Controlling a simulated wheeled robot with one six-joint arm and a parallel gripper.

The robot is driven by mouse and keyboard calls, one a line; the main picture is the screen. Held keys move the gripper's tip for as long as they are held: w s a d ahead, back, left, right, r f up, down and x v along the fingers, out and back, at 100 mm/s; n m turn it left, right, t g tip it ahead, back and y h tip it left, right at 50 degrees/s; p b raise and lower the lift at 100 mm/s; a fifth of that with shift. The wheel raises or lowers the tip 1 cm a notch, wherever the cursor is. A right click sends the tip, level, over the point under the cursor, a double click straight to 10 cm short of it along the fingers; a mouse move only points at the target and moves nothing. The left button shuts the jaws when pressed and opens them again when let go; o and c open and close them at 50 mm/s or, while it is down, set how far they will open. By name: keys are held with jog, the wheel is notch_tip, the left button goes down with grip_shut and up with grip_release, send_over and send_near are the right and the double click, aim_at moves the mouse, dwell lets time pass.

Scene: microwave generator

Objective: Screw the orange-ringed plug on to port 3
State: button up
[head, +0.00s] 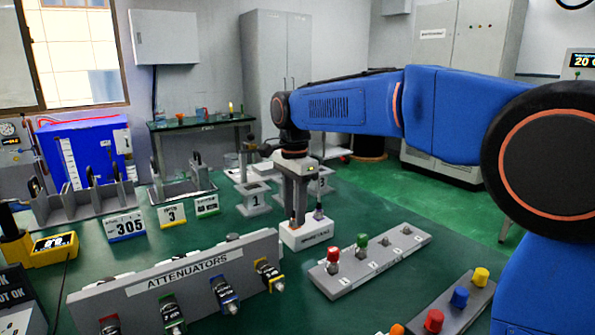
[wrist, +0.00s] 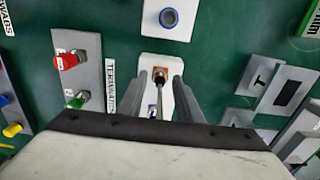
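The orange-ringed plug (wrist: 160,74) stands in a white block (head: 306,236), its orange marking showing around its base in the wrist view. My gripper (wrist: 160,78) points down over this block. Its two fingers stand either side of the plug with a visible gap, so it looks open and not closed on it. In the head view the fingers partly hide the plug. A purple-marked plug (head: 318,213) stands in the same block. A grey strip (head: 345,285) carries a row of posts with small labels. The third post (head: 385,266) looks bare; I cannot clearly read its number.
A red cap (head: 333,254) and a green cap (head: 362,241) sit on the grey strip. The ATTENUATORS rack (head: 190,272) stands at front left. A strip with red, blue and yellow caps (head: 461,298) is at front right. Numbered grey stands (head: 255,200) are behind the block.

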dwell(0.6)
grip_shut()
jog(key=shift+r, duration=0.1)
jog(key=shift+r, duration=2.9)
jog(key=shift+d, duration=0.1)
jog(key=shift+s+d+f, duration=0.1)
jog(key=shift+s+d, duration=0.1)
jog(key=shift+d, duration=1)
jog(key=shift+s+d+f, duration=0.1)
jog(key=shift+s+d, duration=0.05)
jog(key=shift+d, duration=1.05)
